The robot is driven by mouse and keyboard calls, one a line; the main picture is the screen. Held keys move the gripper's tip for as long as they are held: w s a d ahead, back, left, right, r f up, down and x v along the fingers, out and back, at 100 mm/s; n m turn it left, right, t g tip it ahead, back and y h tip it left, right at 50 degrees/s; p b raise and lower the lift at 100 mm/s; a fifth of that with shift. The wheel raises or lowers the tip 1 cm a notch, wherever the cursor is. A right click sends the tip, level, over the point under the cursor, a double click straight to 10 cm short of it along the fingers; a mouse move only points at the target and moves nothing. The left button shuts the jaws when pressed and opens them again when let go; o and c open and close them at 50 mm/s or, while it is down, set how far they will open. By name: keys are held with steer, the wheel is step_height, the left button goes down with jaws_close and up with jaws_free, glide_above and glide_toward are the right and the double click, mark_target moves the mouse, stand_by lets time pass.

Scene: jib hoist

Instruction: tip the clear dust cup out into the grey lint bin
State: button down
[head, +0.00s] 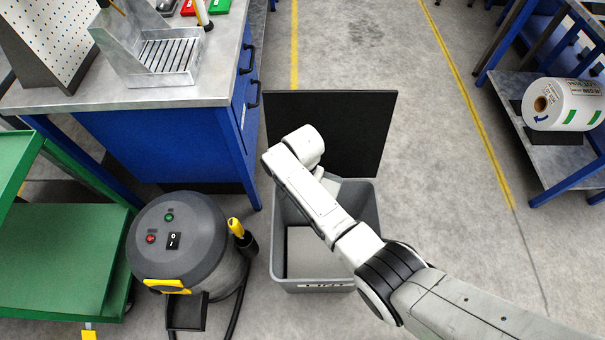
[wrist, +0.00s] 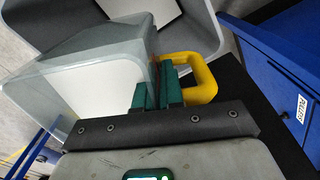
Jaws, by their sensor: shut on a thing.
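The grey lint bin (head: 282,274) stands on the floor in the middle of the head view, labelled on its front, with a pale patch inside. My arm reaches over it and hides part of its opening and my gripper. In the wrist view the green fingers of my gripper (wrist: 159,90) are shut on the yellow handle (wrist: 206,75) of the clear dust cup (wrist: 95,72). The cup is held to the left of the fingers, with the grey bin (wrist: 65,18) behind it. I see no dust through its wall, and its exact tilt cannot be told.
A grey vacuum canister (head: 178,235) with a hose stands left of the bin. A black upright panel (head: 345,130) is behind it. A blue workbench (head: 160,140) and a green cart (head: 60,250) are at left. Open floor (head: 450,190) lies to the right, before a shelf with a roll (head: 562,104).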

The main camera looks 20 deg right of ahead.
steer(key=shift+s+a+r+m+p, duration=0.2)
steer(key=shift+a+r+m+p, duration=0.2)
steer(key=shift+m+p, duration=0.4)
steer(key=s+d+r+t+y+b, duration=0.3)
steer(key=t+y+b, duration=0.4)
steer(key=b, duration=0.6)
steer(key=s+d+r+t+y+b, duration=0.3)
steer(key=r+t+y+b, duration=0.3)
steer(key=b, duration=0.7)
steer(key=shift+s+d+t+y+b, duration=0.15)
steer(key=shift+s+t+y+b, duration=0.3)
steer(key=shift+t+y, duration=0.95)
steer(key=shift+r+t+h, duration=0.15)
steer(key=shift+t+h, duration=0.25)
stand_by(1.1)
